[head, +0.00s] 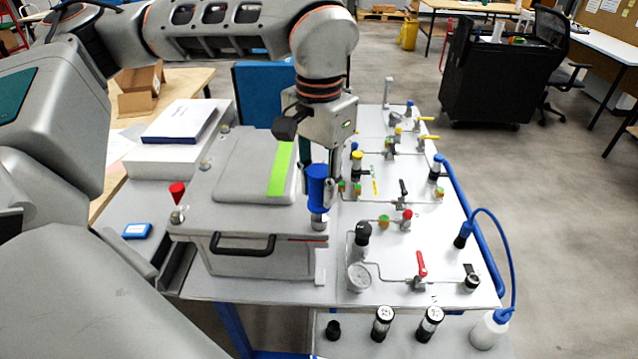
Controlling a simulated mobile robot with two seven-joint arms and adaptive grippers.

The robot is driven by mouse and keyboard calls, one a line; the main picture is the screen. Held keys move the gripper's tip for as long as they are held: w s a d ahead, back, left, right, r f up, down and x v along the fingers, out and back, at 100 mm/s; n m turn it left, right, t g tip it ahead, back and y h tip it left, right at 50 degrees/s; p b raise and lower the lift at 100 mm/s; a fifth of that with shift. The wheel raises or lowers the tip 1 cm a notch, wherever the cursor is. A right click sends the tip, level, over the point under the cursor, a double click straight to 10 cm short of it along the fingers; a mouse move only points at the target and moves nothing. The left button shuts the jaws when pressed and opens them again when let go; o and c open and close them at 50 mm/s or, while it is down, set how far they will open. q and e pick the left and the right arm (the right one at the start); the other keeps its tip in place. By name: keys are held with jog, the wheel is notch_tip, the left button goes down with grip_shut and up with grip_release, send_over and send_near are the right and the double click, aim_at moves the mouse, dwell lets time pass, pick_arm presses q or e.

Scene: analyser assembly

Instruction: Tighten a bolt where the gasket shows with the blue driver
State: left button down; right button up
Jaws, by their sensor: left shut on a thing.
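My left gripper (322,185) reaches down from above at the right side of the grey analyser box (262,262). It is shut on the blue driver (317,190), which stands about upright over the front right corner of the lid (240,222). The driver's lower end meets or hides the bolt at that corner; I cannot tell whether they touch. A thin red line of gasket (312,241) shows under the lid edge just below this corner. My right gripper is not in view.
A panel (435,290) with valves, pipes and a gauge (359,277) lies close right of the box. A blue case (137,231) lies at the left.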

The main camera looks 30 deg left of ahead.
pick_arm(q)
jog(key=c, duration=1.8)
grip_release()
jog(key=shift+o, duration=0.2)
